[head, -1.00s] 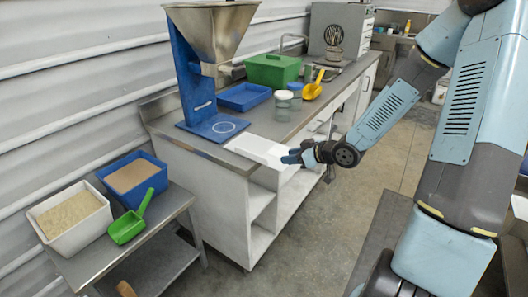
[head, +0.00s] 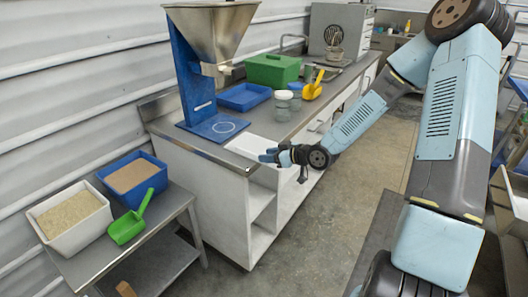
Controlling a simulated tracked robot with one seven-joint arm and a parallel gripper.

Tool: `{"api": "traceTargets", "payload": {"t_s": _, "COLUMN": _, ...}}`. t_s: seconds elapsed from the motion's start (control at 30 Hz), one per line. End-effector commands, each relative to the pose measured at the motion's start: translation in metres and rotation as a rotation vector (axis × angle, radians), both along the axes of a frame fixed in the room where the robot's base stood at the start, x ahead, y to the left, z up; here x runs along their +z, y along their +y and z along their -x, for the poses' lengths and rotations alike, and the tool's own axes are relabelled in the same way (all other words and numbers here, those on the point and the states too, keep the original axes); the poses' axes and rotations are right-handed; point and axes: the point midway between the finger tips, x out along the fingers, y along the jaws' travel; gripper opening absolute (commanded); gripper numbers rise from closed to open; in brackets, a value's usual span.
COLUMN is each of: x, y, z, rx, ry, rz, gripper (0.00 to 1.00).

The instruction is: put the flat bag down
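The flat bag (head: 248,144) is a thin white sheet-like shape at the front edge of the steel counter, right of the blue hopper stand's base. It looks level and at about counter height. My gripper (head: 268,155) is at the bag's right front side, reaching in from the right, with its dark blue fingertips over or against the bag's edge. The fingers are too small to show whether they are shut on the bag or apart. The gripper hides the bag's right front part.
The hopper (head: 212,35) on its blue stand (head: 193,85) rises close behind and left. A blue tray (head: 244,97), lidded jars (head: 283,105), a yellow scoop (head: 312,90) and a green box (head: 273,70) stand farther back. A lower table (head: 150,265) with two bins is at left.

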Motion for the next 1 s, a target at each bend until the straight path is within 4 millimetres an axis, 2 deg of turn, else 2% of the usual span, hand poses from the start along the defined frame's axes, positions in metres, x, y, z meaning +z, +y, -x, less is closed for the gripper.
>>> {"api": "traceTargets", "payload": {"t_s": 0.27, "x": -0.006, "y": 0.009, "z": -0.009, "rx": 0.001, "ry": 0.000, "rz": 0.000, "gripper": 0.39}}
{"api": "traceTargets", "payload": {"t_s": 0.57, "x": -0.021, "y": 0.034, "z": -0.033, "rx": 0.001, "ry": -0.001, "rz": 0.000, "gripper": 0.39}}
{"api": "traceTargets", "payload": {"t_s": 0.8, "x": -0.022, "y": 0.036, "z": -0.036, "rx": 0.000, "ry": -0.001, "rz": 0.001, "gripper": 0.39}}
{"api": "traceTargets", "payload": {"t_s": 1.0, "x": -0.022, "y": 0.036, "z": -0.035, "rx": 0.000, "ry": -0.001, "rz": 0.001, "gripper": 0.22}}
